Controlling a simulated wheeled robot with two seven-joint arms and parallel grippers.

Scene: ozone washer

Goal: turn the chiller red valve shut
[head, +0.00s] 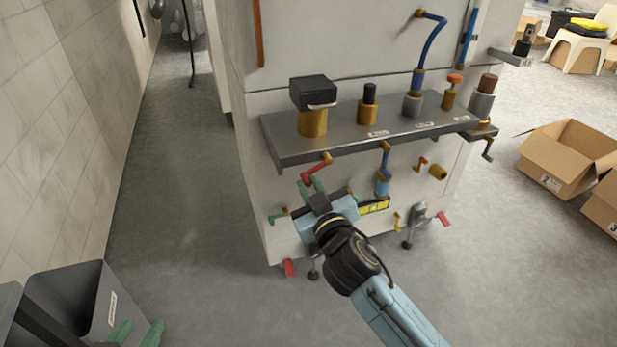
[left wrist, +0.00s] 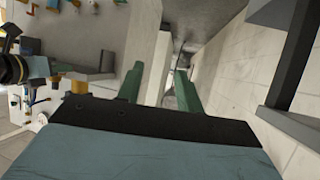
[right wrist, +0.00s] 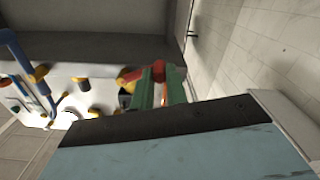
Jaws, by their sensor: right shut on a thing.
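The chiller red valve (head: 316,169) is a red lever handle on a brass stem, on the machine's front just under the grey shelf. My right gripper (head: 311,187) reaches up to it from below, its green fingers shut on the handle. In the right wrist view the red handle (right wrist: 176,82) shows at the green fingertips, with the brass stem beside it. The fingers hide part of the handle. My left gripper (head: 138,334) is low at the left, far from the valve. In the left wrist view its green fingers (left wrist: 159,88) stand apart with nothing between them.
The grey shelf (head: 360,137) with brass and black fittings juts out above the valve. Cardboard boxes (head: 563,160) lie at the right.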

